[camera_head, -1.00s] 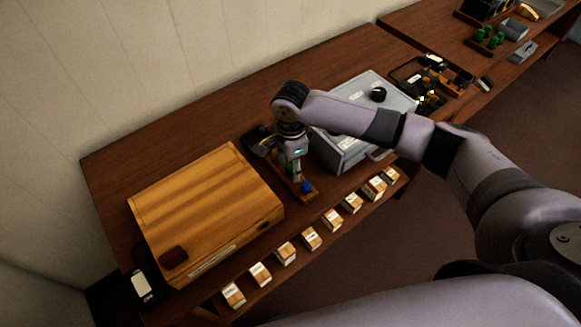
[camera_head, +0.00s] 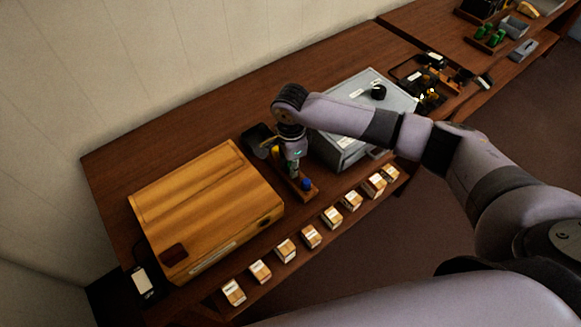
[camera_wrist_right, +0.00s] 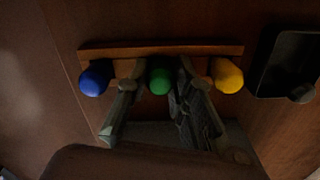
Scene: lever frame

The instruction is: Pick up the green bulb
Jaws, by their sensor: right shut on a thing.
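The green bulb (camera_wrist_right: 159,78) shows in the right wrist view, in the middle of a wooden holder (camera_wrist_right: 160,49) between a blue bulb (camera_wrist_right: 95,79) and a yellow bulb (camera_wrist_right: 226,76). My right gripper (camera_wrist_right: 158,75) has its fingers on both sides of the green bulb, shut on it. In the head view the right gripper (camera_head: 296,173) points down over the holder and hides the green bulb. The blue bulb (camera_head: 306,184) shows at the holder's near end. My left gripper is not in view.
A wooden box (camera_head: 205,205) stands left of the holder and a grey case (camera_head: 345,148) right of it. Several small labelled blocks (camera_head: 311,237) line the table's front edge. A dark tray (camera_wrist_right: 289,64) lies right of the yellow bulb in the wrist view.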

